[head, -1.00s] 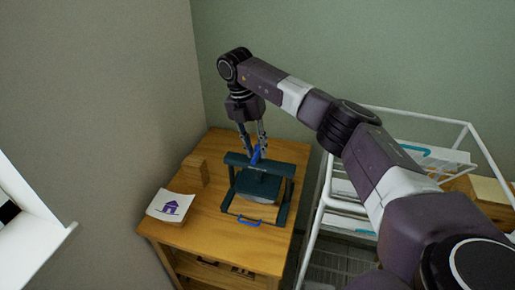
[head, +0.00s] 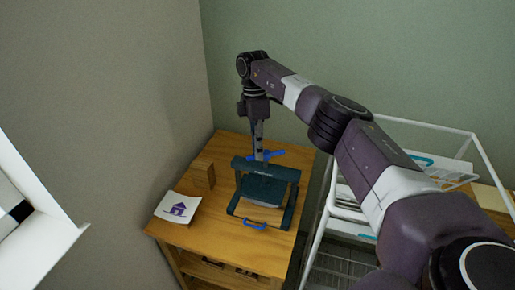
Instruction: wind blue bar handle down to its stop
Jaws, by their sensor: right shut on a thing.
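The dark teal press (head: 266,189) stands on the wooden cabinet. Its blue bar handle (head: 273,154) sits on top of the frame and lies roughly left to right in the picture. My right gripper (head: 260,154) comes down from above and is shut on the bar handle. The fingers overlap each other in this view, and part of the handle is hidden behind them. A blue pull handle (head: 254,224) shows at the front of the press's base. My left gripper is not in view.
The wooden cabinet (head: 214,236) also carries a wooden block (head: 203,175) and a stack of paper with a purple house print (head: 179,208). A white wire rack (head: 324,226) stands close on the right. Walls close off the back and left.

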